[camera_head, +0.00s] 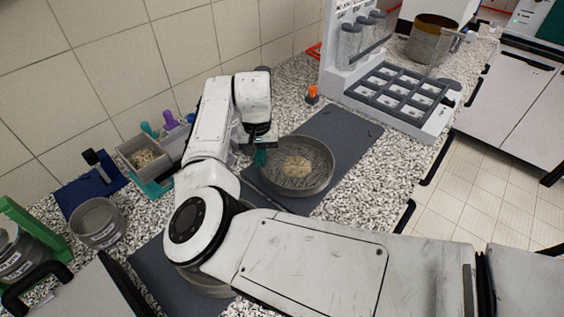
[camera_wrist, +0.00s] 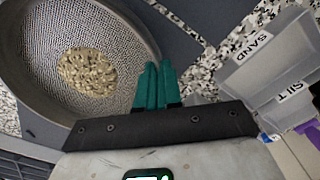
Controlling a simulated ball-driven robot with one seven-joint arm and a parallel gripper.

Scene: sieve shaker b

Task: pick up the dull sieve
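A dull grey round sieve (camera_head: 318,183) with a patch of tan grains in it is over the dark mat, right of my gripper. It fills the left of the wrist view (camera_wrist: 35,45). My gripper (camera_head: 261,157) points down at its left rim. In the wrist view the teal fingers (camera_wrist: 155,72) are nearly together, one over the sieve's inside and one outside, with the wall between them. The exact contact is hidden. I cannot tell whether the sieve is clear of the mat.
The dark mat (camera_head: 345,130) has free room behind the sieve. A white rack with a grey compartment tray (camera_head: 400,92) stands at the back right. Bins (camera_head: 140,150), another grey sieve (camera_head: 97,222) and a green stand (camera_head: 40,228) are at left. An orange-topped item (camera_head: 312,95) stands near the wall.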

